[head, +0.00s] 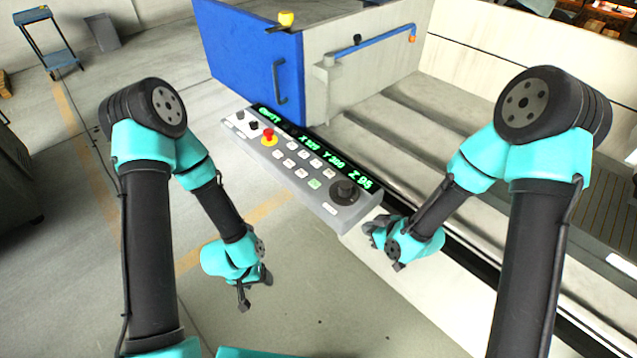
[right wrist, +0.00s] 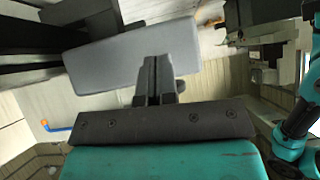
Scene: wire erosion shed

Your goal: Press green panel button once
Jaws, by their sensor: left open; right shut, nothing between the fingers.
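The grey control panel (head: 283,165) is in the middle of the head view, with white buttons, a red emergency knob (head: 269,135) and a lit green readout. The green button (head: 314,184) is on its lower right part, left of the black dial (head: 346,190). My right gripper (head: 372,232) is shut and empty beside the panel's right end, apart from the green button. In the right wrist view its closed fingers (right wrist: 154,78) lie in front of a plain grey face of the panel (right wrist: 110,62); no buttons show there. My left gripper (head: 256,290) is open and empty, low and left of the panel.
A machine with a blue door (head: 245,55) stands behind the panel. A blue bent pipe (head: 375,44) runs along its pale wall. A blue trolley (head: 45,42) stands far left. The floor left of the panel is clear.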

